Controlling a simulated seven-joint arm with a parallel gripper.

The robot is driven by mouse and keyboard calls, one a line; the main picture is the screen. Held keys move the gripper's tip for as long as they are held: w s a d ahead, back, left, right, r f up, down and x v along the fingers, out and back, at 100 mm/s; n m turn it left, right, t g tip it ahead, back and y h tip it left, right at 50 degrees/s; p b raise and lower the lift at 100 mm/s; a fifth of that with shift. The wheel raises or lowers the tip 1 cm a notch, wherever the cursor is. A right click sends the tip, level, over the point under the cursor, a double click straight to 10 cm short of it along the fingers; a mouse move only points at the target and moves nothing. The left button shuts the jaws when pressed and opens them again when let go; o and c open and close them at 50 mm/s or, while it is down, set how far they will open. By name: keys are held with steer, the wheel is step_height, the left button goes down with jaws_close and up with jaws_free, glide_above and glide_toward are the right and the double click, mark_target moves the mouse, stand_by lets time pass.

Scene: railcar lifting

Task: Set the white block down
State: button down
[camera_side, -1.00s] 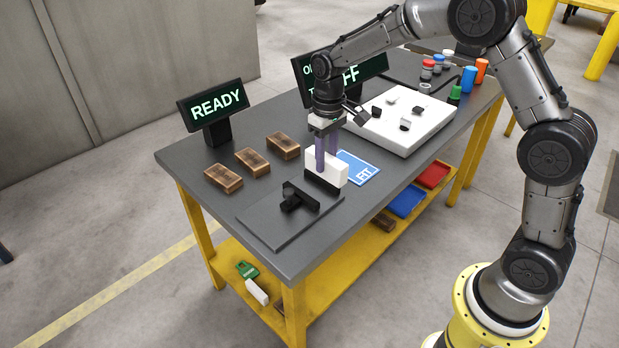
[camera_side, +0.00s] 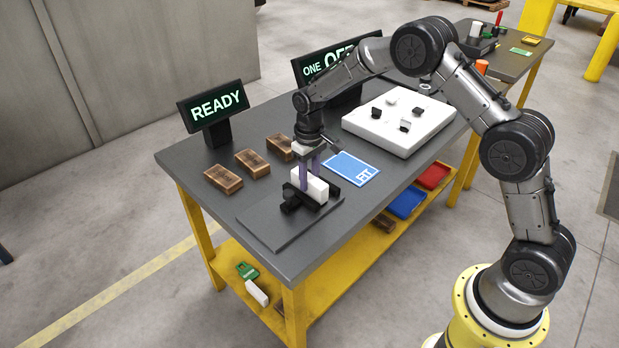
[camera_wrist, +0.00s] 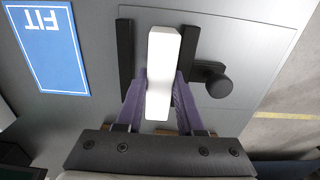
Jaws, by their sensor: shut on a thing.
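The white block (camera_side: 318,188) is between the purple fingers of my gripper (camera_side: 309,182), which is shut on it. The block is upright at the black fixture (camera_side: 291,200) on the flat grey plate (camera_side: 268,222). In the wrist view the white block (camera_wrist: 162,60) lies between a long black bar (camera_wrist: 126,50) on its left and a black piece with a round knob (camera_wrist: 219,86) on its right. Gaps show on both sides of it there. The block's underside is hidden, so I cannot tell whether it touches the plate.
A blue card (camera_side: 353,169) lies right of the fixture. Several brown blocks (camera_side: 252,162) lie to its left. A white board with small black and white pieces (camera_side: 382,135) and a READY sign (camera_side: 218,106) stand farther back. The plate's front part is clear.

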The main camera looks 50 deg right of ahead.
mark_target(309, 178)
steer(key=shift+f, duration=0.1)
steer(key=c, duration=0.5)
jaws_free()
step_height(309, 178, up, 12)
steer(key=shift+r, duration=0.2)
steer(key=s+r+t, duration=0.3)
steer(key=s+r, duration=1)
steer(key=s, duration=0.4)
steer(key=shift+s+a+f+t, duration=0.2)
steer(key=shift+s+f+t, duration=0.3)
steer(key=shift+s, duration=2.25)
steer(key=shift+s+a+f+t, duration=0.2)
steer(key=shift+s+f+t, duration=0.2)
steer(key=shift+s, duration=2.4)
steer(key=shift+s+a+f+t, duration=0.2)
steer(key=shift+s+f+t, duration=0.3)
steer(key=shift+s, duration=2.25)
